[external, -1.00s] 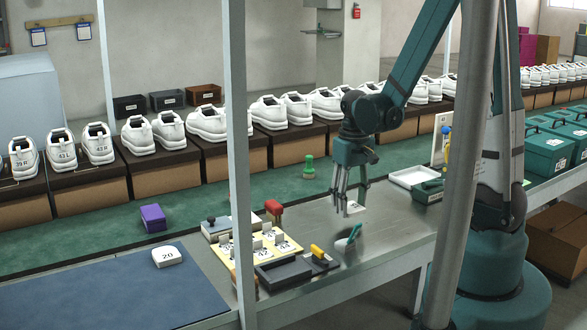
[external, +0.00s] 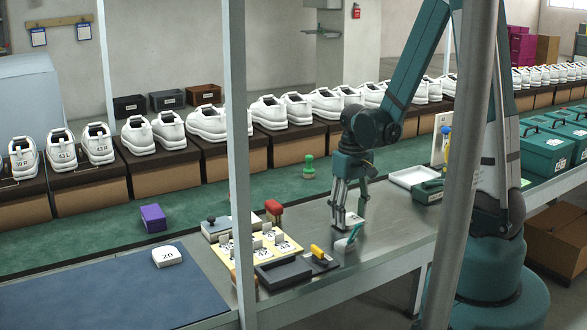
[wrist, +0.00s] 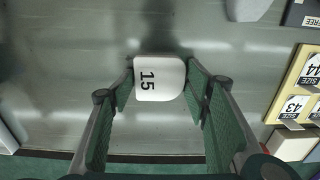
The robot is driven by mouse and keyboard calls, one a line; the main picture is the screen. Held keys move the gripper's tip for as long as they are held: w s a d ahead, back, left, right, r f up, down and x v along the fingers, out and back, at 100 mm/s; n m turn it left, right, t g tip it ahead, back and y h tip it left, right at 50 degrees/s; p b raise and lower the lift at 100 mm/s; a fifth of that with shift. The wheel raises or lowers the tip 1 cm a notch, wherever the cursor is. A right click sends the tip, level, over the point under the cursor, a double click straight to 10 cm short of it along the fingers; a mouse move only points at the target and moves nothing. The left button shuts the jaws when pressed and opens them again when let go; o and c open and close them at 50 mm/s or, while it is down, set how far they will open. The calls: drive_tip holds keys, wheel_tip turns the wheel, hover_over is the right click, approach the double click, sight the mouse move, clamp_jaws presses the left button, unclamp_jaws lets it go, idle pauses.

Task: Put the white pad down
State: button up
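The white pad marked 15 (wrist: 159,79) lies flat between the two fingers of my gripper (wrist: 163,82), with a finger against each side in the wrist view. In the external view my gripper (external: 348,217) points down at the grey metal table, and the white pad (external: 352,220) shows at its fingertips. The pad is at or just above the table top; I cannot tell whether it touches. A second white pad marked 20 (external: 168,256) lies on the blue mat (external: 110,295) at the left.
A small cup with a teal item (external: 350,242) stands close in front of my gripper. A yellow board with size tags (external: 290,247) and a dark tray (external: 283,272) are to the left. A white tray (external: 412,177) is behind right. Bare metal lies to the right.

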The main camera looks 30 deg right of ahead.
drive_tip(key=shift+o, duration=1.1)
drive_tip(key=shift+r, duration=0.25)
wheel_tip(320, 180, up, 12)
drive_tip(key=p, duration=0.3)
drive_tip(key=shift+p, duration=0.35)
wheel_tip(320, 180, up, 16)
drive_tip(key=t, duration=0.6)
hover_over(350, 219)
drive_tip(key=s, duration=0.6)
drive_tip(key=shift+s+r+t, duration=0.3)
drive_tip(key=shift+r, duration=0.35)
drive_tip(key=shift+s+r+t, duration=0.25)
drive_tip(key=shift+r+t, duration=0.05)
drive_tip(key=shift+r, duration=0.3)
